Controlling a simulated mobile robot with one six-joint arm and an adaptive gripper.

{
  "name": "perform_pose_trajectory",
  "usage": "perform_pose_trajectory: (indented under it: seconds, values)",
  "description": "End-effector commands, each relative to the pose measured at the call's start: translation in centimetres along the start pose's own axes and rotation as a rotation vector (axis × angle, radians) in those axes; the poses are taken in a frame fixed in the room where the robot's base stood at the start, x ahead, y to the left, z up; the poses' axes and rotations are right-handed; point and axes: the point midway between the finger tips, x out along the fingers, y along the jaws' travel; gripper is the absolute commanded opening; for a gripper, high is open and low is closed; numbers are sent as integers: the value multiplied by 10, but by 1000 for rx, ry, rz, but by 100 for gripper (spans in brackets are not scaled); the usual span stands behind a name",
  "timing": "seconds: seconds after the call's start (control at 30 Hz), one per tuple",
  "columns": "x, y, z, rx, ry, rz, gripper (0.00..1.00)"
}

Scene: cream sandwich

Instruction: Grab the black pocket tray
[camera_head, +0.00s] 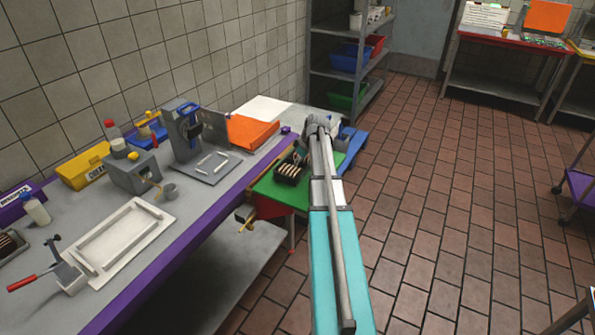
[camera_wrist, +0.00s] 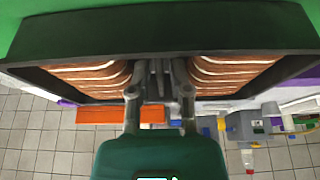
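The black pocket tray (camera_wrist: 160,30) fills the top of the wrist view. Stacks of brown and cream sandwich biscuits (camera_wrist: 235,72) sit on both sides of its middle. In the head view the tray (camera_head: 289,172) is small and dark, over the green surface (camera_head: 277,192). My gripper (camera_wrist: 161,72) is at the tray's middle, between the stacks. Its fingers converge closely on a dark middle part, apparently the tray's divider or grip. The fingertips are partly hidden there. I cannot tell whether the tray rests on the green surface or is slightly raised.
A grey worktable with a purple edge (camera_head: 193,219) runs along the left wall. It holds a white tray frame (camera_head: 122,238), a grey device (camera_head: 181,131), an orange sheet (camera_head: 250,132) and a yellow bin (camera_head: 83,167). The brick-coloured floor on the right is open.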

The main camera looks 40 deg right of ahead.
Motion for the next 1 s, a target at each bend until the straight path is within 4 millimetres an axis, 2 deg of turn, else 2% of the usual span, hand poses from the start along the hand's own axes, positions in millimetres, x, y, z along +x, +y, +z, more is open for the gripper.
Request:
perform_pose_trajectory:
  seconds: [0.1,0.7,0.87,1.0]
  values:
    - [5,0,0,0,0,0,26]
    - [5,0,0,0,0,0,26]
    - [5,0,0,0,0,0,0]
    - [5,0,0,0,0,0,0]
